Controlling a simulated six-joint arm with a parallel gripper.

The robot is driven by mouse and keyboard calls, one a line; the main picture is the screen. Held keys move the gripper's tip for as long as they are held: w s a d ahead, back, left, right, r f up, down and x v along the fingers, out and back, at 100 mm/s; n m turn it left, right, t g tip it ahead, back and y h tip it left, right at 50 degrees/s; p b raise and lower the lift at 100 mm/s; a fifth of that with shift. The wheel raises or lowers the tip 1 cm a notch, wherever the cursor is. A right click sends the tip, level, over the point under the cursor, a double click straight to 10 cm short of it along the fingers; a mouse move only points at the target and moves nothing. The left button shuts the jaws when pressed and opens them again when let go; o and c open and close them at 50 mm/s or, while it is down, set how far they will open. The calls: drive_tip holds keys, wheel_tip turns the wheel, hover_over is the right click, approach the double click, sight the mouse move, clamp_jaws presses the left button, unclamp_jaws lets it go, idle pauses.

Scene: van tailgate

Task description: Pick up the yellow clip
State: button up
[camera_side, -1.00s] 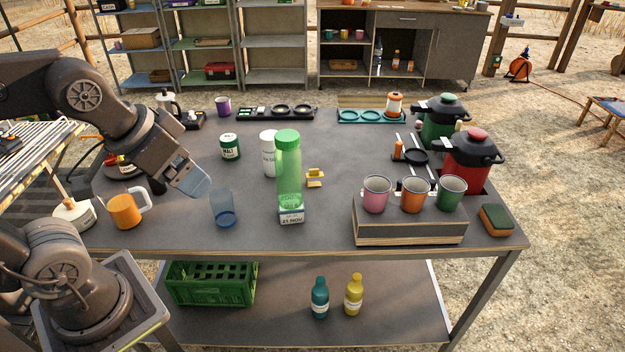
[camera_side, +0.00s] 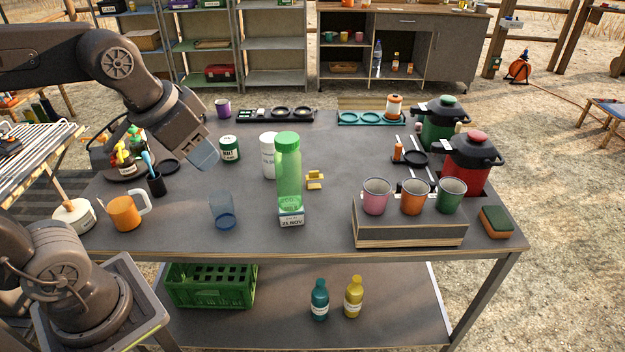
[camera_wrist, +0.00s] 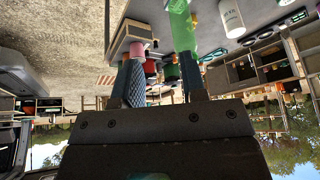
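A small yellow piece (camera_side: 315,180), which looks like the yellow clip, lies on the grey table just right of the tall green bottle (camera_side: 288,165). Yellow also shows among the coloured items in the dish (camera_side: 124,172) at the left; I cannot tell what those are. My gripper (camera_side: 203,155) hangs above the table's left part, well left of the yellow piece and apart from it. In the wrist view, the two fingers of my gripper (camera_wrist: 161,75) stand apart with nothing held between them. I cannot make out the yellow piece there.
The green bottle, a white bottle (camera_side: 268,155) and a small date block (camera_side: 291,217) stand left of the yellow piece. A clear blue cup (camera_side: 222,212) is nearer the front. The table behind the yellow piece is clear.

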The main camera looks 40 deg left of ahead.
drive_tip(key=w+a+m+g, duration=0.1)
drive_tip(key=w, duration=0.6)
drive_tip(key=w+a+f+m+g, duration=0.1)
drive_tip(key=w+a, duration=0.1)
drive_tip(key=w, duration=0.6)
drive_tip(key=w+a+f+m+g, duration=0.1)
drive_tip(key=w, duration=0.6)
drive_tip(key=shift+w+a+f+m, duration=0.1)
drive_tip(key=shift+w+a+m, duration=0.1)
drive_tip(key=shift+m, duration=0.2)
drive_tip(key=w+a+f+m, duration=0.1)
drive_tip(key=w+a+f, duration=0.1)
drive_tip(key=w+f, duration=0.25)
drive_tip(key=m+g, duration=0.2)
hover_over(311, 177)
wheel_tip(311, 177, down, 8)
drive_tip(key=r, duration=0.1)
drive_tip(key=f, duration=0.6)
drive_tip(key=w+f, duration=0.1)
drive_tip(key=f, duration=0.2)
drive_tip(key=shift+a, duration=0.15)
drive_tip(key=shift+s+f, duration=0.15)
drive_tip(key=shift+f, duration=1.4)
drive_tip(key=shift+s+f, duration=0.15)
drive_tip(key=shift+f, duration=1.35)
drive_tip(key=c, duration=0.7)
